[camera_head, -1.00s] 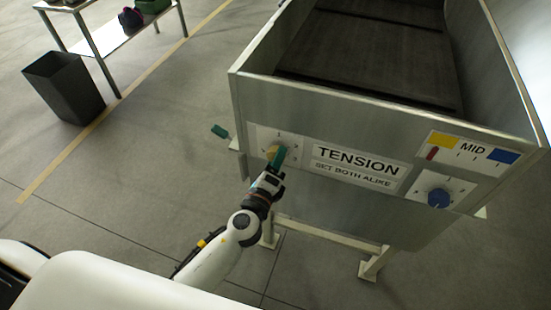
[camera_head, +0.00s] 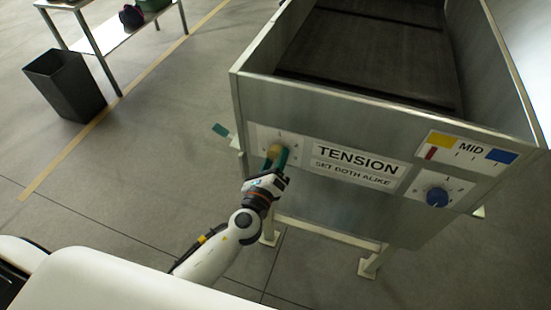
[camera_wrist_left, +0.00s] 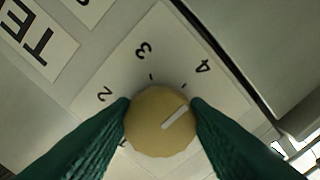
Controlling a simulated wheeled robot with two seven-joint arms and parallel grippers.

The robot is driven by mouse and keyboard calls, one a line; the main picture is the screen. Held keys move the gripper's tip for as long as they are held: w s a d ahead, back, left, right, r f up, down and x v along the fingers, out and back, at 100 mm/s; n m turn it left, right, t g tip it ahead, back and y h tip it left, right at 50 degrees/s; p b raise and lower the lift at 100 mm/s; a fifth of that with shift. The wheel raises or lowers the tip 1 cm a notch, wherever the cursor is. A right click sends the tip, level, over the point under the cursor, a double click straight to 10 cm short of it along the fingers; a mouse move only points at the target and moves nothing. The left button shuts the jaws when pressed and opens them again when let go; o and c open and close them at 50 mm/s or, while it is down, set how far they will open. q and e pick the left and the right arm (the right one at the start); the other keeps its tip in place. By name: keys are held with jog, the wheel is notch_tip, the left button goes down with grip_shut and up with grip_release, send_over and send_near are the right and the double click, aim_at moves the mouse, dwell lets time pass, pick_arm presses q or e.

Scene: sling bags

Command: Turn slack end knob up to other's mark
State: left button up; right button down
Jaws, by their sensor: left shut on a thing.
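The yellow knob (camera_head: 275,151) is on the left of the machine's front panel, on a numbered white dial plate (camera_wrist_left: 118,73). My left gripper (camera_head: 281,158) is shut on it; in the left wrist view its green fingers (camera_wrist_left: 160,112) press on both sides of the knob (camera_wrist_left: 152,108). The knob's white pointer lies up-right, clockwise past the tick by 4. The numbers 2, 3 and 4 show; fingers hide part of the dial. The blue knob (camera_head: 437,197) sits on the right dial; its pointer is too small to read. My right gripper is out of view.
A "TENSION, SET BOTH ALIKE" label (camera_head: 356,164) lies between the dials. A "MID" plate (camera_head: 471,148) with coloured blocks is above the blue knob. A teal tab (camera_head: 221,130) sticks out left of the machine. A dark bin (camera_head: 65,84) stands on open floor at left.

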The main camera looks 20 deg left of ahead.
pick_arm(q)
jog(key=shift+f, duration=0.15)
jog(key=o, duration=1)
jog(key=s+b, duration=0.4)
jog(key=s, duration=0.8)
jog(key=shift+a+b, duration=0.2)
jog(key=shift+b, duration=0.1)
